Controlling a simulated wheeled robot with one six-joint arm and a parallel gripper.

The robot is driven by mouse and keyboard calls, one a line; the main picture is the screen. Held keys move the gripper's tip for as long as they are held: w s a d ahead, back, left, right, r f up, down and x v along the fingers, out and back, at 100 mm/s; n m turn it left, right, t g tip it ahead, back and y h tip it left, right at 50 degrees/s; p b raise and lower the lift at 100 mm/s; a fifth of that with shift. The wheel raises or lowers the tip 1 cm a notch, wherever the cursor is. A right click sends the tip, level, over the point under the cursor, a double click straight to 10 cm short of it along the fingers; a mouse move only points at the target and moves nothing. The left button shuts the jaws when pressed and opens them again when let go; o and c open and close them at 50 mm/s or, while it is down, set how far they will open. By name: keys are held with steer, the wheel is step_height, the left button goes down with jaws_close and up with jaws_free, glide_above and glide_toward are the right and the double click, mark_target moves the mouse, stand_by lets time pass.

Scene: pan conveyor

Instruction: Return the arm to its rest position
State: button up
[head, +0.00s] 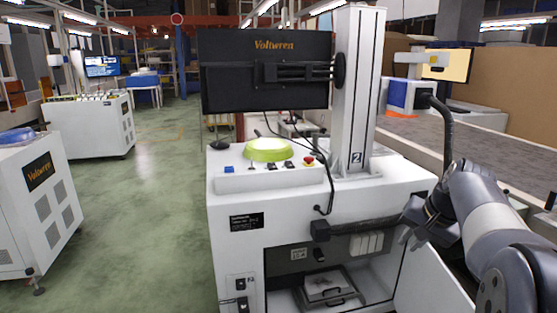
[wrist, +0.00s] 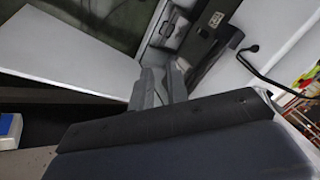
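My gripper (head: 408,238) hangs at the end of my grey arm on the right of the head view, beside the open front of the white machine (head: 237,200). In the wrist view the two grey fingers of my gripper (wrist: 164,82) lie close together, and no object shows between them. My arm is bent, with its forearm reaching from the lower right corner toward the machine.
The machine's front bay holds a tray (head: 328,284) low inside. A white door panel (head: 432,280) stands open below my gripper. A yellow-green dome (head: 267,148) sits on the machine top. A grey conveyor belt (head: 480,150) runs behind my arm.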

steer(key=shift+s+a+f+n, duration=0.2)
steer(key=shift+a+f, duration=0.2)
steer(key=shift+a, duration=0.1)
steer(key=shift+s+a+f+n, duration=0.15)
steer(key=shift+a+f+n, duration=0.05)
steer(key=shift+a+f, duration=0.25)
